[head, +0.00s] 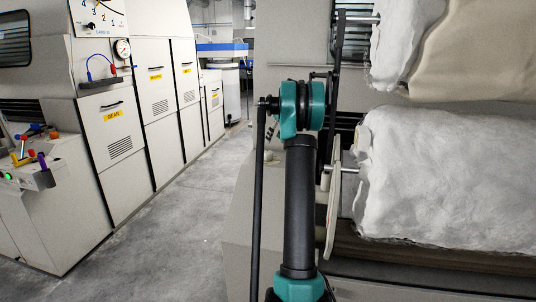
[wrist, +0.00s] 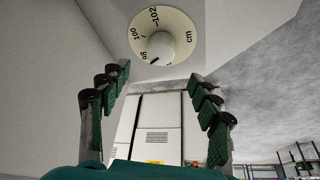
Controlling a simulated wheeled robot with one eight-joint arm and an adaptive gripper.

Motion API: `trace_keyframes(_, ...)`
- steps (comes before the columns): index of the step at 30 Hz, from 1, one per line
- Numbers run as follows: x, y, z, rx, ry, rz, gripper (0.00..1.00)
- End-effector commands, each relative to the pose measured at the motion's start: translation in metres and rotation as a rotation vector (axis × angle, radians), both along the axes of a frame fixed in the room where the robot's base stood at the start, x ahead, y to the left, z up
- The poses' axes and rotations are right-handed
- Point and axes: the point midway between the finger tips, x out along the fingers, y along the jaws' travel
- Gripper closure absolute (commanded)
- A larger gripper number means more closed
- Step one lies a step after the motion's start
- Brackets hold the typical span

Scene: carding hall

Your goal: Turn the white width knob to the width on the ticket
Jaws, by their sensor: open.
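In the wrist view the white width knob (wrist: 159,46) sits in the middle of a round cream dial (wrist: 178,23) on a pale panel. The dial reads 98, 100, 102 and cm. A dark mark at the knob's lower left points toward the 98. My gripper (wrist: 160,76) is open and empty, with one green-padded finger on each side of the picture. The knob appears beyond the fingertips and above the gap between them, apart from both. My gripper does not show in the head view. I cannot make out a ticket in either view.
In the head view, thick white rolls (head: 450,180) fill the right side, close to my arm. A row of grey cabinets (head: 115,135) and a small control desk (head: 45,180) stand at the left. The concrete aisle (head: 180,225) between is clear.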

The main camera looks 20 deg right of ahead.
Motion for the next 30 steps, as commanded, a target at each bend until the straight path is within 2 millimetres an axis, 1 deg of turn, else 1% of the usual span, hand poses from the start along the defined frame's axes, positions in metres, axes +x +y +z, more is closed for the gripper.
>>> trace_keyframes(1, 0.004, 0.003, -0.011, -0.001, 0.000, 0.002, 0.37)
trace_keyframes(9, 0.021, 0.012, -0.059, 0.000, 0.000, 0.000, 0.37)
trace_keyframes(15, 0.030, 0.018, -0.085, 0.000, 0.001, 0.001, 0.37)
trace_keyframes(21, 0.034, 0.020, -0.096, 0.000, 0.000, 0.000, 0.37)
trace_keyframes(29, 0.035, 0.020, -0.097, 0.000, 0.000, 0.000, 0.37)
trace_keyframes(30, 0.035, 0.020, -0.097, 0.000, 0.000, 0.000, 0.40)
